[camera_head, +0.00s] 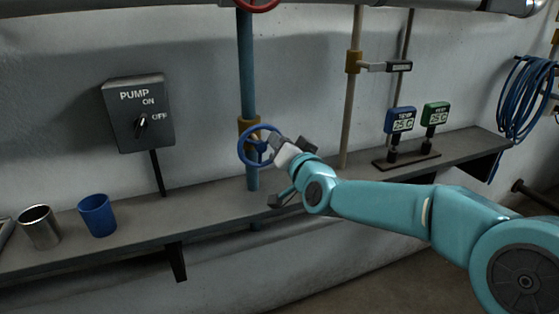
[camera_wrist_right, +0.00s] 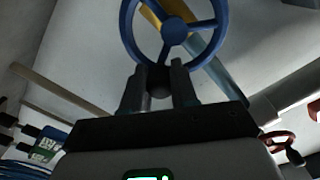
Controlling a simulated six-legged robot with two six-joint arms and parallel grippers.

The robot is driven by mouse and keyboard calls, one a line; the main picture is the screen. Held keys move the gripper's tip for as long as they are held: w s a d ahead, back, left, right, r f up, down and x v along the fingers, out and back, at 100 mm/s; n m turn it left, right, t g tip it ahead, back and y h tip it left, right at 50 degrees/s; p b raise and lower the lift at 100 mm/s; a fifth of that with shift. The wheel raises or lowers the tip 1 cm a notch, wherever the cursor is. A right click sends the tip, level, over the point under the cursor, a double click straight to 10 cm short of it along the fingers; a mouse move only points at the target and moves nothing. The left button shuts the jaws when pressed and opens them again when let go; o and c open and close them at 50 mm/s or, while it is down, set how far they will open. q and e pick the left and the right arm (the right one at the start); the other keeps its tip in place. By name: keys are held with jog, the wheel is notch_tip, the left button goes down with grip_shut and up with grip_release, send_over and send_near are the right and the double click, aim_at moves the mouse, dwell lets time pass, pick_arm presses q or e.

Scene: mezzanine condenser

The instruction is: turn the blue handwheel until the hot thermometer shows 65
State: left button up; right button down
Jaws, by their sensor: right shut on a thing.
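The blue handwheel (camera_head: 241,149) is mounted on the blue vertical pipe against the wall, and shows large in the right wrist view (camera_wrist_right: 174,31). My right gripper (camera_head: 277,146) is at the wheel's right side. In the wrist view its fingers (camera_wrist_right: 159,78) are shut on a dark knob at the wheel's rim. Two thermometers stand on the shelf to the right, one blue (camera_head: 400,121) and one green (camera_head: 435,114). Both displays seem to read about 25 C, but the small labels are hard to read. My left gripper is not in view.
A pump switch box (camera_head: 139,113) is on the wall at left. A metal cup (camera_head: 39,228) and a blue cup (camera_head: 97,216) stand on the shelf (camera_head: 200,207). A red handwheel (camera_head: 262,5) is above. A coiled blue hose (camera_head: 526,98) hangs at right.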

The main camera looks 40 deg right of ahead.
jog(key=f+m+b, duration=0.1)
jog(key=b, duration=0.1)
jog(key=f+m+b, duration=0.1)
jog(key=m+b, duration=0.1)
jog(key=shift+d+m+b, duration=0.2)
jog(key=shift+m+b, duration=0.1)
jog(key=shift+f+m+b, duration=0.2)
jog(key=shift+m+b, duration=0.65)
jog(key=shift+m, duration=0.05)
jog(key=shift+f+m+b, duration=0.2)
jog(key=shift+m+b, duration=0.6)
jog(key=shift+m, duration=0.1)
jog(key=c, duration=0.9)
grip_release()
jog(key=shift+p+v, duration=1.1)
jog(key=shift+v, duration=7.1)
